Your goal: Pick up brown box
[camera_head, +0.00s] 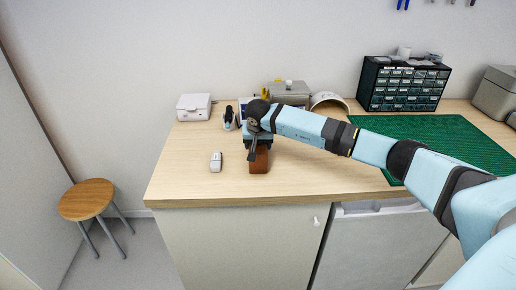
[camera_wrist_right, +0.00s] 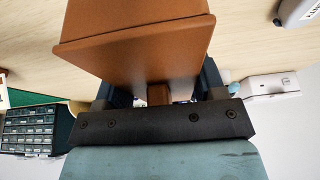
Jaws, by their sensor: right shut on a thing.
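The brown box (camera_head: 259,161) is at the front of the wooden bench, below my right gripper in the head view. My right gripper (camera_head: 257,146) comes down onto it from above and is shut on it. In the right wrist view the brown box (camera_wrist_right: 140,45) fills the upper middle, between the two dark fingers of the gripper (camera_wrist_right: 160,85). I cannot tell whether the box touches the bench or is slightly above it. My left gripper is not in view.
A small white device (camera_head: 216,161) lies left of the box. A white case (camera_head: 194,107) stands at the back left. A green mat (camera_head: 440,135) and a dark drawer cabinet (camera_head: 403,84) are on the right. The bench (camera_head: 190,180) is clear at the front left. A stool (camera_head: 87,199) stands left.

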